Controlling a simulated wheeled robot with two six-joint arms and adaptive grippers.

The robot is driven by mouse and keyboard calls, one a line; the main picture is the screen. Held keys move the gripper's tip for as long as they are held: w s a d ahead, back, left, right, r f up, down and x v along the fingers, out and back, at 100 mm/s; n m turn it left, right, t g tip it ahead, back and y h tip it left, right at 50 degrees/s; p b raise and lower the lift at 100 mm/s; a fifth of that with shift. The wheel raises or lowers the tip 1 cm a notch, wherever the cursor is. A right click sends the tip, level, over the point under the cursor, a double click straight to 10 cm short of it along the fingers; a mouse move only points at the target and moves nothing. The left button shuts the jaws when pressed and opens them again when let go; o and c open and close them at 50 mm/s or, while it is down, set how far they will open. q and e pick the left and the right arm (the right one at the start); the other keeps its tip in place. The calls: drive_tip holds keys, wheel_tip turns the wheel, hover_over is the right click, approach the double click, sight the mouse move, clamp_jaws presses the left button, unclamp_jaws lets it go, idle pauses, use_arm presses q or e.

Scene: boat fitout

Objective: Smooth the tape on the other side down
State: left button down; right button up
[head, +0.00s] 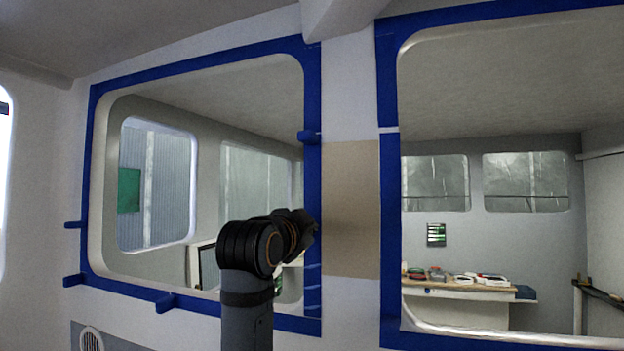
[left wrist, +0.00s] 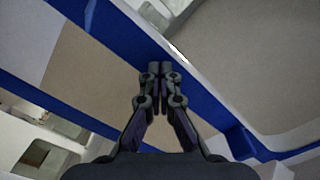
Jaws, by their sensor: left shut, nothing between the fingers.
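Blue tape (head: 312,180) frames the left window opening; its right-hand strip runs down beside a tan panel. My left gripper (head: 312,228) is at this strip, below mid-height, and its fingers hide part of it. In the left wrist view the shut, empty fingertips (left wrist: 160,68) lie over the blue strip (left wrist: 110,35); I cannot tell whether they touch it. A raised tape tab (head: 310,137) sticks out higher on that strip. Raised tabs also stand at the left edge (head: 73,225) and bottom edge (head: 165,302). Pale streaks cross the strip below the gripper. My right gripper is not in view.
The tan panel (head: 350,205) lies between the two windows. The right window has its own blue tape (head: 389,230). Through it a workbench (head: 455,292) with several items shows. A round vent (head: 91,339) is at the lower left.

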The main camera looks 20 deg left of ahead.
sight(312, 283)
use_arm(q)
drive_tip(key=shift+f+b, duration=0.7)
drive_tip(key=shift+f, duration=0.55)
drive_tip(key=shift+f+b, duration=1.25)
drive_tip(key=shift+f, duration=0.4)
drive_tip(key=shift+f, duration=0.1)
drive_tip(key=shift+f+b, duration=1.1)
drive_tip(key=shift+f, duration=0.4)
drive_tip(key=shift+f, duration=0.1)
drive_tip(key=shift+f+b, duration=1.15)
drive_tip(key=shift+f, duration=0.45)
